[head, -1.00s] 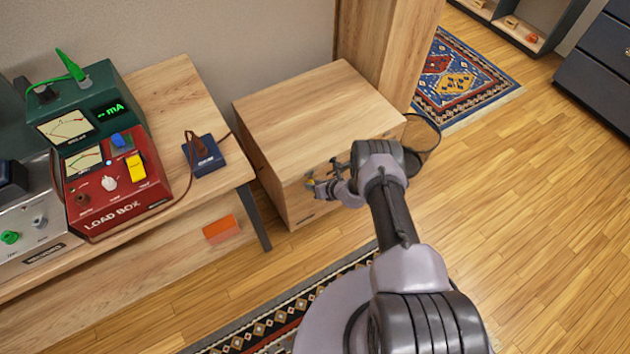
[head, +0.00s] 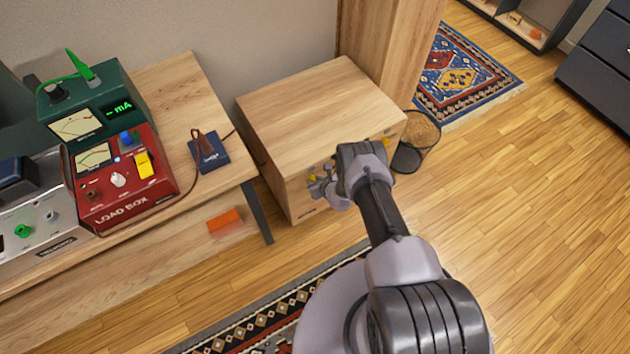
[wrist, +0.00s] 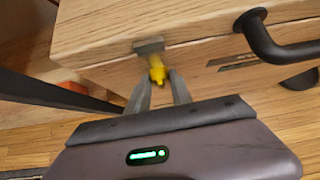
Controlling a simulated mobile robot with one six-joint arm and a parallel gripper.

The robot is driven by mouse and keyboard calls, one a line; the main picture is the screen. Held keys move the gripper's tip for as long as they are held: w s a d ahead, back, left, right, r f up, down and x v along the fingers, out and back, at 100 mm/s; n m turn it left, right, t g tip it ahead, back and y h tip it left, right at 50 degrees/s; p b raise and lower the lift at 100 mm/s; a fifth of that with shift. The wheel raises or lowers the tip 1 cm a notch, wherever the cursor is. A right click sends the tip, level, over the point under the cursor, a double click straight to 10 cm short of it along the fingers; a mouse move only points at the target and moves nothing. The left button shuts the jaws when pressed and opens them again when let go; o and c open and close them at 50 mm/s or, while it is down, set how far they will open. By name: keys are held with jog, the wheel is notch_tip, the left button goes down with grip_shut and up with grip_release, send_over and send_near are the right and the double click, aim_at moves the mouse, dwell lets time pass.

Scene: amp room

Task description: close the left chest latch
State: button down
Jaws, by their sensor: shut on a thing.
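The wooden chest (head: 320,105) stands with its lid down against the wall. Its left latch is a yellow lever (wrist: 157,70) below a grey metal catch (wrist: 148,46) at the lid seam in the wrist view. My gripper (wrist: 160,82) is shut on the yellow lever, with one finger on each side of it. In the head view, my gripper (head: 322,186) is at the left part of the chest front, and my arm partly covers that front. A second yellow latch part (head: 387,143) shows at the right. Whether the lever touches the catch is unclear.
A black bar handle (wrist: 262,38) sticks out of the chest front, right of the latch. A bin (head: 418,138) stands right of the chest. A bench (head: 190,90) with instruments stands at the left. The floor at right is clear.

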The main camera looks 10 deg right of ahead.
jog(key=c, duration=1.1)
grip_release()
jog(key=shift+c, duration=0.2)
jog(key=p+v, duration=0.8)
jog(key=v, duration=0.9)
jog(key=shift+s, duration=0.15)
jog(key=shift+r, duration=0.15)
